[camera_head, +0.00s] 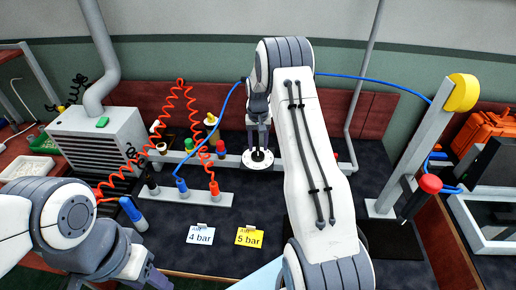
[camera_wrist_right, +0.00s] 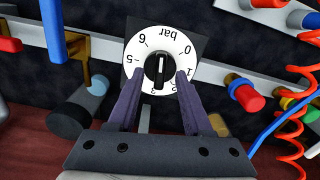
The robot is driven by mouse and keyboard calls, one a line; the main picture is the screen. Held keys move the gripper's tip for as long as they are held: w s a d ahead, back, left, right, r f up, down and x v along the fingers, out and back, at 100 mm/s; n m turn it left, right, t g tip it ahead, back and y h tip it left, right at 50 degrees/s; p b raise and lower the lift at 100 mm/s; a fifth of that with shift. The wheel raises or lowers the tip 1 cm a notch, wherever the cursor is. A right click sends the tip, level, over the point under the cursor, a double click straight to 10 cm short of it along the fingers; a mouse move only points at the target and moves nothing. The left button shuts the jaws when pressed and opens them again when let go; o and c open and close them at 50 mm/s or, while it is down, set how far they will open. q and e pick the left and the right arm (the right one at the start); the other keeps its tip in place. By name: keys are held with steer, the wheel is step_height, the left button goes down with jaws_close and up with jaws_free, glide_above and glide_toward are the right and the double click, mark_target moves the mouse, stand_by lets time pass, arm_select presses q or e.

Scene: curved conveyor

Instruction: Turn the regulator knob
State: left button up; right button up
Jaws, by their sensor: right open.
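The regulator knob (camera_wrist_right: 158,70) is black and sits in the middle of a round white dial (camera_wrist_right: 141,42) marked in bar, seen upside down in the right wrist view. In the head view the dial (camera_head: 249,162) shows below my right gripper (camera_head: 259,147). My right gripper (camera_wrist_right: 160,78) is open, with one finger on each side of the knob; I cannot tell whether they touch it. A white mark shows on the knob's lower part in the wrist view. My left gripper (camera_head: 150,277) is at the lower left, partly cut off by the frame's edge.
A white "4 bar" card (camera_head: 200,235) and a yellow "5 bar" card (camera_head: 249,237) lie in front of the dial. Red coiled hoses (camera_head: 171,100), a blue hose (camera_head: 222,108) and coloured fittings (camera_head: 220,148) stand left of the knob. A grey post (camera_head: 407,150) stands right.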

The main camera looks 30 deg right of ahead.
mark_target(258, 154)
steer(key=shift+f, duration=1.35)
jaws_close()
